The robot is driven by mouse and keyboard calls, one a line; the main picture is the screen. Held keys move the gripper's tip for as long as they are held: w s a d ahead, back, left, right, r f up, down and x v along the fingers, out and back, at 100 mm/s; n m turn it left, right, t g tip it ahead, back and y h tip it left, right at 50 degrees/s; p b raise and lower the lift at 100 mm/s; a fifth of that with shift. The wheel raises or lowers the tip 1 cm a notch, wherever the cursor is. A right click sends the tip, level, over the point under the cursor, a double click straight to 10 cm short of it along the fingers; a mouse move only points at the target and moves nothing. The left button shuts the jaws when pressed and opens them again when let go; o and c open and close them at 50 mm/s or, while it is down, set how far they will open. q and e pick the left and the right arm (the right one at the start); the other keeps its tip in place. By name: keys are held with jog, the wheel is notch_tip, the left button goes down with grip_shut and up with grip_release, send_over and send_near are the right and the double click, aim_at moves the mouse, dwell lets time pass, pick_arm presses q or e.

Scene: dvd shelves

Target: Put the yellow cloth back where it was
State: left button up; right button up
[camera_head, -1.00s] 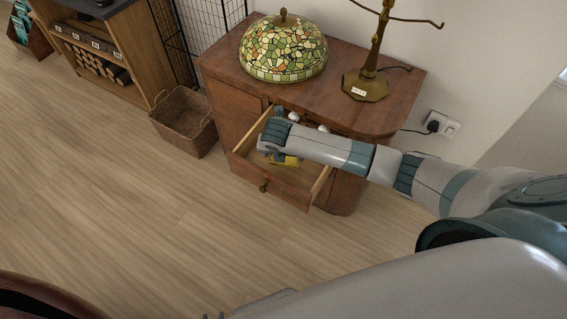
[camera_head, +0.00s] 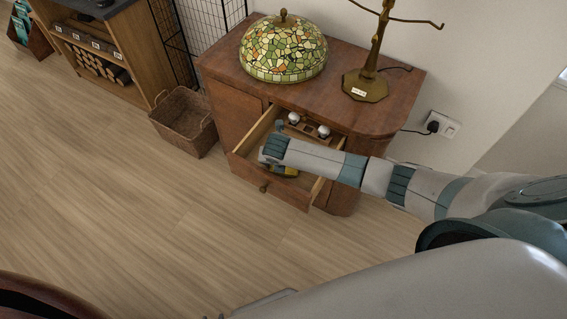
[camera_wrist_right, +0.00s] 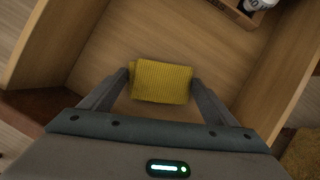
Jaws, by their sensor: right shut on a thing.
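The yellow cloth (camera_wrist_right: 161,82) is folded into a small ribbed block and sits between the fingers of my right gripper (camera_wrist_right: 160,79). The gripper is shut on it. Both are inside the open wooden drawer (camera_head: 276,189), over its bare floor near the front. I cannot tell whether the cloth touches the drawer floor. My left gripper is not clearly in view.
Light bulbs in a wooden holder (camera_head: 308,126) lie at the drawer's back. On the cabinet (camera_head: 340,88) stand a stained-glass lampshade (camera_head: 284,48) and a brass lamp base (camera_head: 365,84). A wicker basket (camera_head: 184,121) stands on the floor to the left.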

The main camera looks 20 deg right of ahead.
jog(key=o, duration=0.9)
jog(key=shift+f, duration=0.1)
jog(key=shift+v, duration=0.8)
pick_arm(q)
jog(key=shift+s+a+f, duration=0.15)
jog(key=shift+s+f, duration=0.05)
jog(key=shift+s, duration=0.2)
jog(key=shift+s+a+f, duration=0.15)
jog(key=shift+s, duration=0.2)
pick_arm(e)
jog(key=v, duration=1)
jog(key=shift+r, duration=0.3)
pick_arm(q)
jog(key=shift+w+r, duration=0.15)
jog(key=shift+w, duration=0.1)
